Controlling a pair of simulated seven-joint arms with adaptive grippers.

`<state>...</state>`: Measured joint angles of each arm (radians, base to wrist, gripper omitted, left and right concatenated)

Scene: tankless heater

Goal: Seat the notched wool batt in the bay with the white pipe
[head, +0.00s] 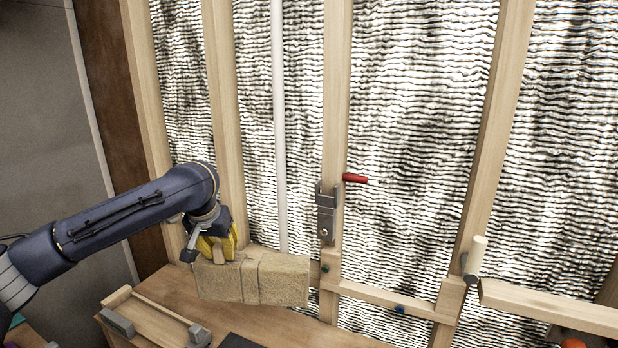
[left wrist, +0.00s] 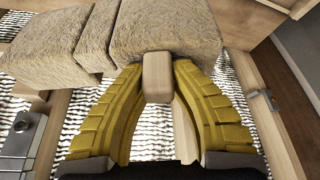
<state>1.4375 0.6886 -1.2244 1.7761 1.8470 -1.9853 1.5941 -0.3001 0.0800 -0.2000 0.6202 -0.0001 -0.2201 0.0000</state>
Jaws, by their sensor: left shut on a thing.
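The notched wool batt (head: 283,280) is a tan fibrous block with a groove across its face. My left gripper (head: 222,250) has yellow fingers shut on a small wooden block at the batt's edge; that block (left wrist: 157,76) and the batt (left wrist: 165,28) also show in the left wrist view. The batt is held lengthwise low in front of the studs, above the wooden surface. The white pipe (head: 279,120) runs upright in the bay between two studs, and its lower end meets the batt's upper edge in the picture. Whether the batt touches the pipe is unclear. My right gripper is out of view.
A wooden stud (head: 223,100) bounds the bay on the left and another (head: 337,90) on the right. A grey metal bracket (head: 326,215) and a red handle (head: 355,179) are on the right stud. A wooden tray (head: 117,298) lies at lower left. A pale-handled tool (head: 475,256) stands at right.

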